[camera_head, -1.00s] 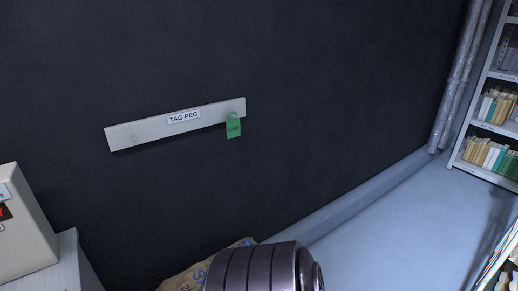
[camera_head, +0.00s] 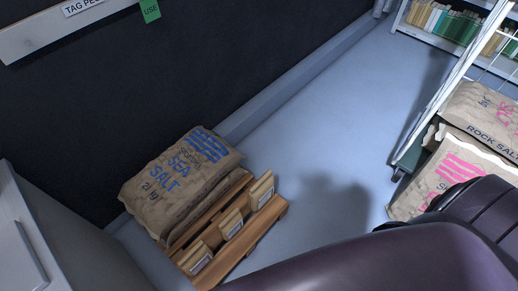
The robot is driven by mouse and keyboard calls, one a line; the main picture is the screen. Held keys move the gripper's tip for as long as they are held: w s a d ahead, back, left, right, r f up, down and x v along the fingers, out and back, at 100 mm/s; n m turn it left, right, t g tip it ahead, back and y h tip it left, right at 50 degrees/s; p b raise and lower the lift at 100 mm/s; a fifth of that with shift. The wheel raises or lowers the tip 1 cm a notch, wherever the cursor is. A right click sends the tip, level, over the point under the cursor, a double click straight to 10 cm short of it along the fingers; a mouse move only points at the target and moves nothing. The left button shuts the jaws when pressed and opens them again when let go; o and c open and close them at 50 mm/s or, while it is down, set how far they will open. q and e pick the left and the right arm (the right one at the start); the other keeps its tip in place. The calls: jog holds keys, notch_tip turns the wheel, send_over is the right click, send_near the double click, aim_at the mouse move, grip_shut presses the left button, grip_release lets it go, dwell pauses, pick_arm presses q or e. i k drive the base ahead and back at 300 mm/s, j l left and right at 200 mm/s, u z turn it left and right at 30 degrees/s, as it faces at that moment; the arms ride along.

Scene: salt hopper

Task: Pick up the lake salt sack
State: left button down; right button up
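No sack labelled lake salt can be read in view. A brown sack printed "SEA SALT" (camera_head: 180,180) in blue lies on a wooden pallet (camera_head: 240,248) by the dark wall, with what looks like another sack under it. A dark purple arm of mine crosses the lower right. Neither gripper shows.
Wooden blocks with labels (camera_head: 231,224) stand along the pallet's front. A wire-sided cart or rack (camera_head: 432,105) is at the right. A green "USE" tag (camera_head: 150,10) hangs on the wall board (camera_head: 50,28). A pale cabinet (camera_head: 22,240) stands lower left. The middle floor (camera_head: 320,130) is clear.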

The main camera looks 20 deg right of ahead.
aim_at(261, 193)
jog(key=z, duration=0.8)
jog(key=i+l, duration=0.25)
jog(key=l, duration=0.15)
jog(key=i+l, duration=0.3)
jog(key=l, duration=0.1)
